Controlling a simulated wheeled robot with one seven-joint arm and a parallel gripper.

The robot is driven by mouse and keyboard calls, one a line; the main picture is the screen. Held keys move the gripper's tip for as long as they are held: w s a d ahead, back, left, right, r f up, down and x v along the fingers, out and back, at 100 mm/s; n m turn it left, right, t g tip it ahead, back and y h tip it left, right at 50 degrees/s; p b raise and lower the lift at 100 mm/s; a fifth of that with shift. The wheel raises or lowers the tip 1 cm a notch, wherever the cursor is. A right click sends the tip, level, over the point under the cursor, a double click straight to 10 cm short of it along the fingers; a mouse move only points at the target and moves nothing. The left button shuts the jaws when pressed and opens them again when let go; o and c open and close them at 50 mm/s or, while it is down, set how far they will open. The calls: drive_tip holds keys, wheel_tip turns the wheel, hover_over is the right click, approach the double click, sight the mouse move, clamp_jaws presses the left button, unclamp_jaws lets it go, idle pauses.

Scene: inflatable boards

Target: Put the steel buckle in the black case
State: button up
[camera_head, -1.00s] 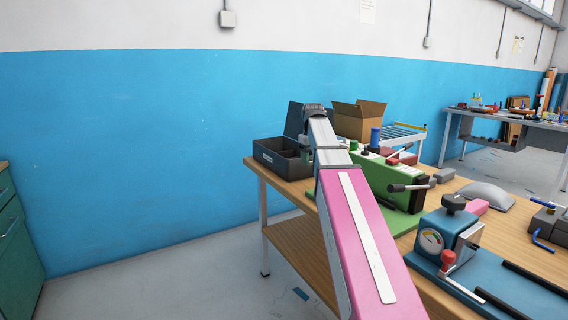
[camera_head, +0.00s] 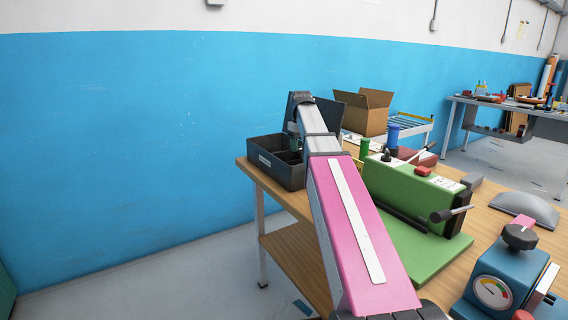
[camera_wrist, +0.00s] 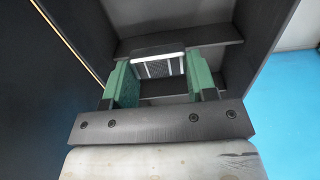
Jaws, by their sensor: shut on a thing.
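The black case (camera_head: 262,154) stands open at the far left end of the workbench, its lid (camera_head: 331,112) raised behind my arm. In the wrist view the case's compartments and a dark divider (camera_wrist: 213,38) fill the space ahead. My gripper (camera_wrist: 160,77) has green fingers closed on the steel buckle (camera_wrist: 158,66), a small pale frame with bars. The buckle is over the case's inside, near a divider; I cannot tell whether it touches. In the head view my gripper (camera_head: 295,142) is at the case, and the buckle is hidden there.
A green machine (camera_head: 415,190) with a lever stands right of my arm. A blue gauge device (camera_head: 503,280) is nearer on the bench (camera_head: 490,213). An open cardboard box (camera_head: 366,112) is behind. Blue wall and clear floor lie to the left.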

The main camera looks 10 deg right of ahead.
drive_tip(key=w+a+f, duration=0.1)
drive_tip(key=w+f, duration=0.1)
drive_tip(key=w+a+f, duration=0.1)
drive_tip(key=w+a, duration=0.1)
drive_tip(key=w, duration=0.1)
drive_tip(key=w+a+f, duration=0.2)
drive_tip(key=w, duration=0.1)
drive_tip(key=shift+w+f, duration=0.1)
drive_tip(key=shift+f, duration=0.25)
drive_tip(key=shift+a+f, duration=0.1)
drive_tip(key=shift+f, duration=1.9)
drive_tip(key=shift+f, duration=0.1)
drive_tip(key=o, duration=1)
wheel_tip(320, 180, up, 12)
drive_tip(key=shift+r, duration=0.1)
